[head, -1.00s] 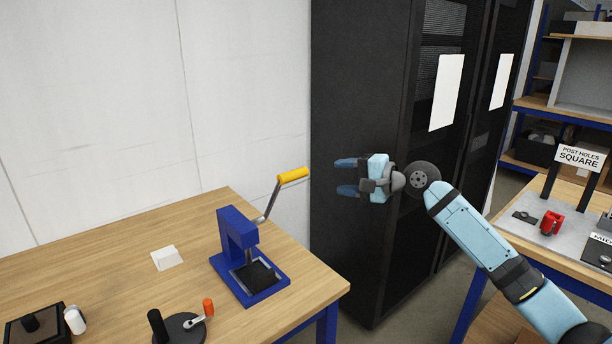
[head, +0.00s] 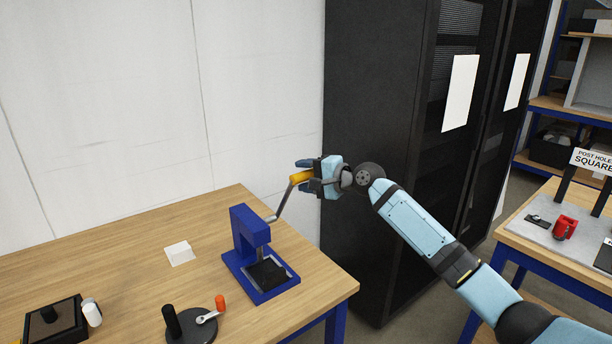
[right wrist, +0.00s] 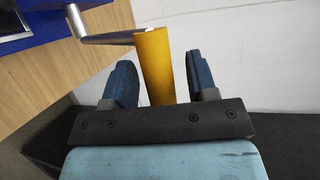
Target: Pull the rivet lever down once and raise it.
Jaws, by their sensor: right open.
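The blue rivet press (head: 252,250) stands near the right end of the wooden table. Its grey lever arm (head: 283,203) slants up to the right and ends in a yellow handle (head: 301,176). My right gripper (head: 306,177) is at the handle, its blue fingers on either side of it. In the right wrist view the yellow handle (right wrist: 154,65) lies between the two open fingers (right wrist: 163,85), with gaps visible on both sides. The lever is raised. My left gripper is in none of the views.
A tall black rack (head: 375,120) stands close behind my right arm. A second bench (head: 540,236) is at the right.

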